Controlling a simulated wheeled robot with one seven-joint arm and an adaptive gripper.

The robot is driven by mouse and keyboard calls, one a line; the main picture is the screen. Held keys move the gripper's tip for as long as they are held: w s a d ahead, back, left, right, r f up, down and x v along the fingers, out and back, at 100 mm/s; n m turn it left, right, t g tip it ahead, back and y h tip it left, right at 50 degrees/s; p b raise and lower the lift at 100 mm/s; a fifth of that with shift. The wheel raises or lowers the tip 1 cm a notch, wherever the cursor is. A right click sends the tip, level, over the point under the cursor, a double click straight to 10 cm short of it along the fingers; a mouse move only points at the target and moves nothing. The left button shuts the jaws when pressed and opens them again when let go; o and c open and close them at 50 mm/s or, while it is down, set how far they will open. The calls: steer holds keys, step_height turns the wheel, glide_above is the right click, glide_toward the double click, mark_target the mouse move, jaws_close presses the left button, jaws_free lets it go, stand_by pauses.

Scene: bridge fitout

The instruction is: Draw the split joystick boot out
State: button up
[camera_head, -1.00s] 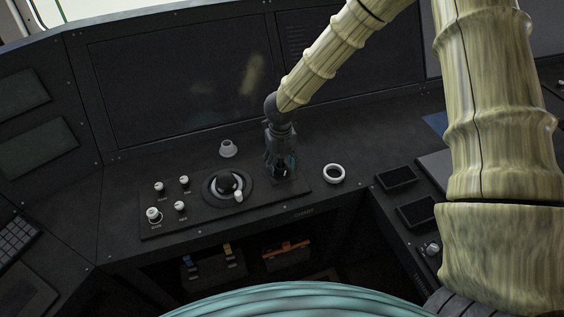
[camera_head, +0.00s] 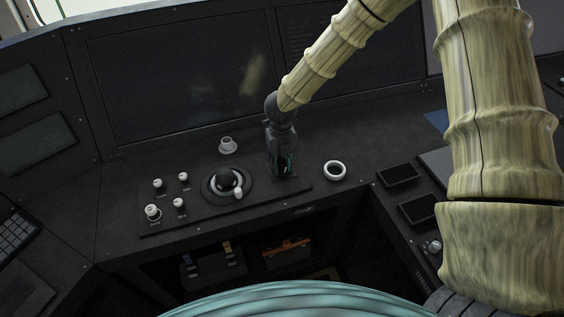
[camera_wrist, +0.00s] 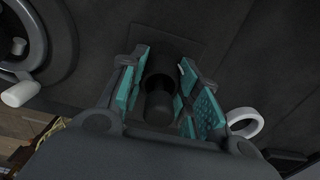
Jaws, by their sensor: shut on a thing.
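The joystick boot (camera_wrist: 158,104) shows in the wrist view as a dark, rounded black piece between the two teal-padded fingers of my gripper (camera_wrist: 160,72). The gripper is shut on it. A dark square base plate (camera_wrist: 168,40) lies beyond the fingertips. In the head view my gripper (camera_head: 283,163) points down at the right end of the black control panel (camera_head: 205,213). There the boot is mostly hidden by the fingers. I cannot make out the split, or whether the boot still touches the plate.
A white ring (camera_head: 334,170) lies right of my gripper. An open recess with an orange item (camera_head: 287,247) is below.

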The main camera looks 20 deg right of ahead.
steer(key=shift+r+p, duration=4.95)
steer(key=shift+r, duration=0.5)
